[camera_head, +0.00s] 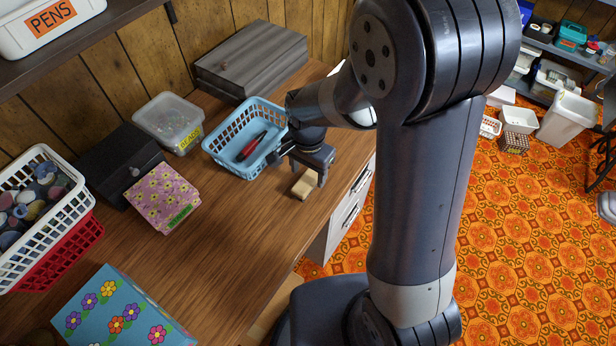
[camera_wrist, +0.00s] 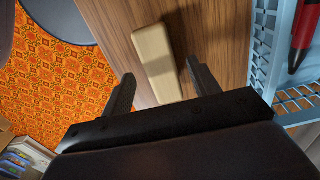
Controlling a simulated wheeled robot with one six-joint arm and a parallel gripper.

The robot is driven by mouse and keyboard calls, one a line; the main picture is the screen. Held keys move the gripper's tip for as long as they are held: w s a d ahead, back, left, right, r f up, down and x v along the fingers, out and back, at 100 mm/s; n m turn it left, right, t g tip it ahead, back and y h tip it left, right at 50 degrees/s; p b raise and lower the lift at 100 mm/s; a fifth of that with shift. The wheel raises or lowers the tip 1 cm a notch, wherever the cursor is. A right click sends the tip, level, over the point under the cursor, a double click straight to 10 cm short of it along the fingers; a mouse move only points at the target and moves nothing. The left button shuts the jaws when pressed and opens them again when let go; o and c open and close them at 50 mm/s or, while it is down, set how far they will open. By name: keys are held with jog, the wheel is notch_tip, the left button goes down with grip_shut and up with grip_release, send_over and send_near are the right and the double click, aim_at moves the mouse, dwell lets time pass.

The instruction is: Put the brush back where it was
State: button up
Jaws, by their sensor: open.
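A pale wooden block, possibly the brush, lies on the wooden table (camera_head: 235,235) near its right edge; no bristles show. The block (camera_head: 304,187) is just below my gripper in the head view. My gripper (camera_head: 299,167) is open and empty. In the wrist view, the block (camera_wrist: 157,62) lies lengthwise ahead of my gripper (camera_wrist: 163,85), its near end at the gap between the two fingers. I cannot tell whether they touch. A red and black tool (camera_head: 251,146) lies in the blue basket (camera_head: 222,158); its kind is unclear.
The blue basket stands close to my gripper's left. Behind are a clear beads box (camera_head: 168,118) and a grey wooden case (camera_head: 252,60). A floral box (camera_head: 162,196), black box (camera_head: 112,160) and white basket (camera_head: 45,215) stand left. The table's middle front is clear.

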aim_at(308, 179)
notch_tip(308, 179, up, 8)
dwell(0.5)
notch_tip(308, 179, down, 13)
jog(key=shift+r+b, duration=0.1)
jog(key=shift+b, duration=0.45)
jog(key=shift+r+p, duration=0.35)
jog(key=shift+r, duration=1.05)
